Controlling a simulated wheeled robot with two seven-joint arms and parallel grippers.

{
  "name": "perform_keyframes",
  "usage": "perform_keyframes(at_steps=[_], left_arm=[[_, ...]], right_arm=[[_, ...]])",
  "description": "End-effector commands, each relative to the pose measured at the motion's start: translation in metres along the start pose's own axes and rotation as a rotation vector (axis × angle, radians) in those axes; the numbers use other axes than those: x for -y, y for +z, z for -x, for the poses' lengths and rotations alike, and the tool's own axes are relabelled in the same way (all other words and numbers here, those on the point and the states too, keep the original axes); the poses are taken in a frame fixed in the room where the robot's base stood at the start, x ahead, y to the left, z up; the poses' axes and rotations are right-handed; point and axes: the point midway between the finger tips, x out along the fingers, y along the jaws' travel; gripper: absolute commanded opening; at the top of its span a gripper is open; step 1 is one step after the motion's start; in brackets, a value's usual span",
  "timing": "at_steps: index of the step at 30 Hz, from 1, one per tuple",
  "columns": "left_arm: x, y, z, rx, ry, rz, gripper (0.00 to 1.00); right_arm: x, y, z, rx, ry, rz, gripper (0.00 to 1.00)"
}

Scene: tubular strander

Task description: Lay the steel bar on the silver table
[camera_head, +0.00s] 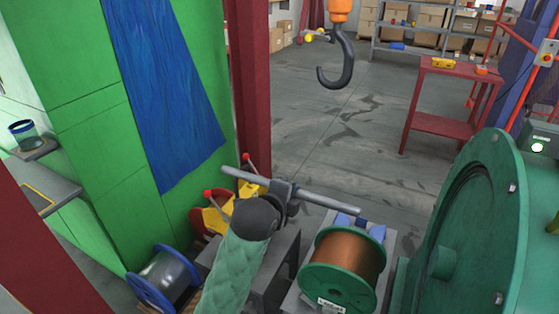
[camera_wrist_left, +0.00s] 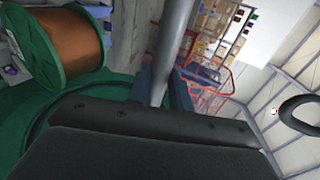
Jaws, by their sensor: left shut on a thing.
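The steel bar (camera_head: 325,201) is a long grey rod, held nearly level in the head view, its right end a little lower in the picture. My left gripper (camera_head: 284,191) is shut around the bar near its middle. In the left wrist view the bar (camera_wrist_left: 172,48) runs up and away from between the fingers of my left gripper (camera_wrist_left: 162,95). Below the bar in the head view is a grey table (camera_head: 275,262), partly hidden by my arm; I cannot tell for sure that it is the silver table. My right gripper is not in view.
A copper-wire spool (camera_head: 346,258) with green flanges stands at the right of the grey table. A blue-flanged spool (camera_head: 163,278) is at lower left. A large green wheel (camera_head: 480,230) fills the right. A hook (camera_head: 338,66) hangs behind; a red table (camera_head: 448,98) stands farther back.

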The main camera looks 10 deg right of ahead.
Motion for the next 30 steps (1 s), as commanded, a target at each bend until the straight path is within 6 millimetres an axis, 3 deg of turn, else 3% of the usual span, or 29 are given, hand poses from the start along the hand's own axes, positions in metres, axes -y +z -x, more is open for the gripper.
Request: perform_keyframes(at_steps=[5, 10, 17, 22, 30], left_arm=[[0.005, 0.000, 0.001, 0.004, -0.004, 0.000, 0.00], [0.025, 0.006, 0.004, 0.030, -0.006, 0.013, 0.00], [0.047, 0.065, 0.020, 0.138, -0.004, 0.062, 0.00], [0.033, 0.118, 0.035, 0.236, 0.000, 0.107, 0.00], [-0.017, 0.185, 0.059, 0.367, 0.002, 0.165, 0.00]], right_arm=[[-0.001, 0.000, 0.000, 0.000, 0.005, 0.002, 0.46], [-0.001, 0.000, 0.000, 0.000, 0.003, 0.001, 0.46], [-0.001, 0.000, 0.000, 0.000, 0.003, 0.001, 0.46], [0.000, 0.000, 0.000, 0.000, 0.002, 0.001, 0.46], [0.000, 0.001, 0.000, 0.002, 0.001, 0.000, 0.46]])
